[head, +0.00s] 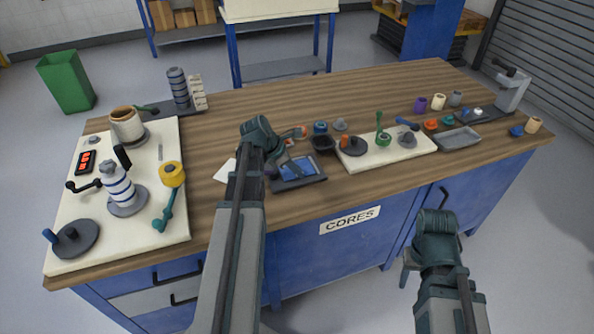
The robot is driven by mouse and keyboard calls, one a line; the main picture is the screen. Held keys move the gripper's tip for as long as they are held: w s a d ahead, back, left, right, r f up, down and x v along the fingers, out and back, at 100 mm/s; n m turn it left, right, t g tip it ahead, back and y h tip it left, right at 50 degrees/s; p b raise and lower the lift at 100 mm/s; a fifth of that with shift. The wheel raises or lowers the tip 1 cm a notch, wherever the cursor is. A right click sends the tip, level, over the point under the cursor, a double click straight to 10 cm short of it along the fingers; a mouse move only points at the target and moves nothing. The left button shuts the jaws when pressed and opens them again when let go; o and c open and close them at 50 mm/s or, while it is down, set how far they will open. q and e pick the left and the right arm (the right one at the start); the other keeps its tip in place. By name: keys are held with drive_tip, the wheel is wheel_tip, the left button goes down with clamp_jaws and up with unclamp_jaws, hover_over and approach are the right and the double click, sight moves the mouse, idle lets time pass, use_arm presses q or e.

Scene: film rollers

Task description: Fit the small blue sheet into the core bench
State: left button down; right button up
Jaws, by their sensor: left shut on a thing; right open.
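The small blue sheet (301,165) is at the front middle of the core bench (228,108), over a dark shallow tray (300,183). My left gripper (286,161) reaches over the tray and is shut on the sheet. The fingers and forearm hide part of the sheet, and I cannot tell whether it touches the tray floor. My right gripper (432,270) is open, in front of the bench and below its top edge, away from the parts. The bench front carries a CORES label (349,220).
A cream board (80,215) with rollers and handles fills the bench's left end. Another cream board (385,156) with knobs lies right of the tray. A grey tray (456,139) and several small coloured cores stand further right. The back middle of the bench is clear.

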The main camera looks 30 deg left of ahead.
use_arm(q)
drive_tip(key=c, duration=0.5)
unclamp_jaws()
drive_tip(key=shift+r+p, duration=3.5)
drive_tip(key=shift+p, duration=0.1)
